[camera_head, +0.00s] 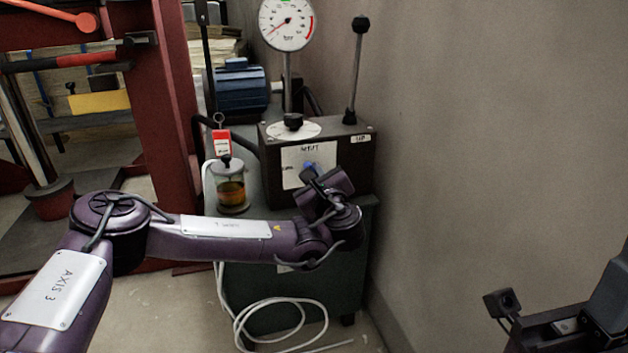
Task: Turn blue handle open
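The blue handle (309,166) is a small blue piece on the front of a dark control box (354,156), at the lower edge of a white handwritten label. Only its upper part shows, because my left wrist and gripper (318,188) cover the rest. My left gripper is at the front of the box, right by the handle. Its fingertips are hidden, so I cannot tell whether they touch the handle or are open. Part of my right wrist (568,328) shows at the lower right, far from the box, with its fingers out of frame.
A white hose (270,310) lies below. A grey wall (490,130) bounds the right.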

